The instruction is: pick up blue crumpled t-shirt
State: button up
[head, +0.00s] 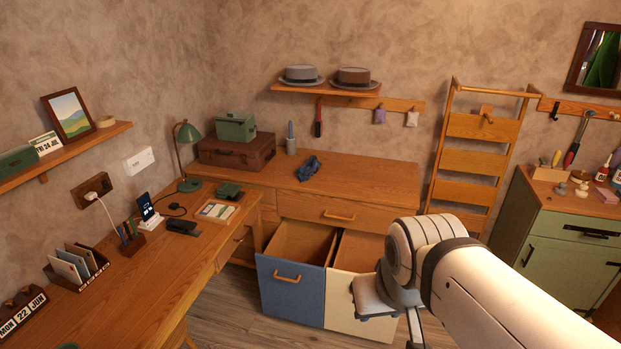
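The blue crumpled t-shirt (309,168) is a small dark blue heap. It lies on the wooden top of the low dresser (365,180) against the back wall, near the middle of the head view. My arm reaches in from the lower right, and its end, with my gripper (413,328), is low in front of the dresser's right side. My gripper is well apart from the t-shirt, lower and to its right. Its fingers are mostly hidden or cut off by the bottom edge, so I cannot tell whether it is open.
Two open pull-out bins, one blue (290,292) and one cream (343,295), stick out below the dresser. A desk (130,285) runs along the left. The dresser top right of the t-shirt is clear.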

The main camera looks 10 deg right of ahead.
aim_at(304, 173)
jog(key=z, duration=0.2)
jog(key=k, duration=0.35)
jog(key=u, duration=0.95)
jog(key=i, duration=2.7)
jog(key=z, duration=0.95)
jog(key=i, duration=0.4)
jog(key=z, duration=0.55)
